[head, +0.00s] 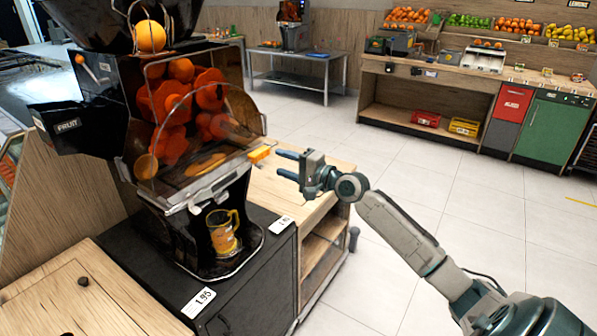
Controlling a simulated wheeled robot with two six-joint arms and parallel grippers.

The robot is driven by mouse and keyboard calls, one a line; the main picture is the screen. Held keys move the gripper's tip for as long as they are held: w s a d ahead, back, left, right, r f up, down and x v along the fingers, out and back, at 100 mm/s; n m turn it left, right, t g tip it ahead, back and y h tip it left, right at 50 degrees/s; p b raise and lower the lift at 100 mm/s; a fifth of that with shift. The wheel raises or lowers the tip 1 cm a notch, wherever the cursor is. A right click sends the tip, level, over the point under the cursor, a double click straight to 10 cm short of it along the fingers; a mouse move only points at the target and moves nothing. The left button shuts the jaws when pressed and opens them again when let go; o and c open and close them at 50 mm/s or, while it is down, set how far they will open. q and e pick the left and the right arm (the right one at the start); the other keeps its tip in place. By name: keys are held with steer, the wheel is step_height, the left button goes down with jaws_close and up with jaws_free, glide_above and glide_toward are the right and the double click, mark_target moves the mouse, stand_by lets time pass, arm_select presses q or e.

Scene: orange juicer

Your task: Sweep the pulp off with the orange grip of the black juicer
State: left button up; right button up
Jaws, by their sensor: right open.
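The black juicer (100,100) stands on a dark cabinet at the left, with orange drums behind a clear front cover. Its orange grip (259,154) sticks out at the right side of the cover, low down. My right gripper (282,164) is open, its two fingers pointing left at the orange grip. The fingertips are just right of the grip, and I cannot tell whether they touch it. Orange pulp (205,164) shows low behind the clear cover. My left gripper is not in view.
A glass mug (223,232) with orange juice stands under the juicer's outlet. A wooden counter (285,190) lies below my right gripper. Price tags (198,302) sit on the cabinet edge. Open tiled floor is to the right, with fruit counters at the back.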

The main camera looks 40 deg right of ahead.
mark_target(263, 156)
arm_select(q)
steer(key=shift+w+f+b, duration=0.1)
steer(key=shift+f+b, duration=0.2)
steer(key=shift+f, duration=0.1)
arm_select(e)
steer(key=shift+v, duration=2.35)
steer(key=p+x, duration=0.3)
steer(key=x, duration=0.7)
steer(key=shift+p, duration=0.4)
steer(key=shift+w+a, duration=0.15)
steer(key=shift+w, duration=0.25)
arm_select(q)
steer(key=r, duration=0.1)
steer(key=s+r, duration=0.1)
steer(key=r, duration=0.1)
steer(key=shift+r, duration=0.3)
